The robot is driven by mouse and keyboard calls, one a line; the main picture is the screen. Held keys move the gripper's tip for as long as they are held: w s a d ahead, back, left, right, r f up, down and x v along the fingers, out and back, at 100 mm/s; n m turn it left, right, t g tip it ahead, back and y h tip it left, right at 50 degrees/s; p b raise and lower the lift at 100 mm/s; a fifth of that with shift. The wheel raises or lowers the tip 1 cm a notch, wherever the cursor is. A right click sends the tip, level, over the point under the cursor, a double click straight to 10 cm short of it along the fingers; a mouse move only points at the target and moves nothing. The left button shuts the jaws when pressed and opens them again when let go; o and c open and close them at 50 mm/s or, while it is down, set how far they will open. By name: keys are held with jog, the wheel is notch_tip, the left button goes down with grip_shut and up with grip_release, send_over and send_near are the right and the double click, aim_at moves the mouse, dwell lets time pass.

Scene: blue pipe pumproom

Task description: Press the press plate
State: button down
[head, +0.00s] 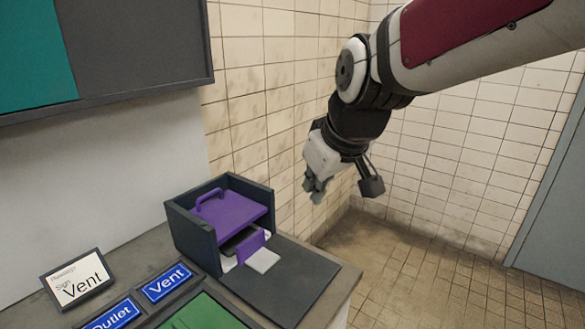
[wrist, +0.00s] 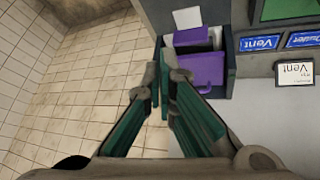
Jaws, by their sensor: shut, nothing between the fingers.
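A purple plate with a loop handle (head: 230,212) lies inside an open-topped dark housing (head: 187,239) on the counter; I take it to be the press plate. It also shows in the wrist view (wrist: 203,70), beyond and right of my fingertips. A smaller purple upright piece (head: 251,245) stands in front of it, beside a white pad (head: 263,260). My gripper (head: 315,190) hangs in the air to the right of the housing, apart from it and higher. In the wrist view its green-sided fingers (wrist: 160,88) are together and empty.
A dark flat base (head: 295,285) extends from the housing to the counter's right edge. Vent (head: 167,282) and Outlet (head: 112,316) signs, a white Vent card (head: 77,279) and a green panel (head: 205,314) lie left and in front. A tiled wall (head: 260,90) stands behind.

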jog(key=w+a+f+n+y+b, duration=0.1)
jog(key=w+a+y+b, duration=0.1)
jog(key=w+a, duration=0.6)
jog(key=w+a+f+n+y+b, duration=0.1)
jog(key=w+a+n+y+b, duration=0.1)
jog(key=w+a, duration=0.6)
jog(key=a+y+b, duration=0.1)
jog(key=a+y, duration=0.1)
jog(key=a, duration=0.1)
jog(key=shift+w+a+f+n+y, duration=0.2)
jog(key=shift+f+n+y, duration=0.1)
jog(key=shift+f+y, duration=0.1)
send_over(223, 208)
jog(key=a, duration=0.1)
notch_tip(223, 208, down, 5)
jog(key=f, duration=0.2)
jog(key=a+f, duration=0.1)
jog(key=shift+w+f, duration=0.15)
jog(key=shift+w, duration=0.25)
jog(key=shift+a+f, duration=0.2)
jog(key=shift+f, duration=0.4)
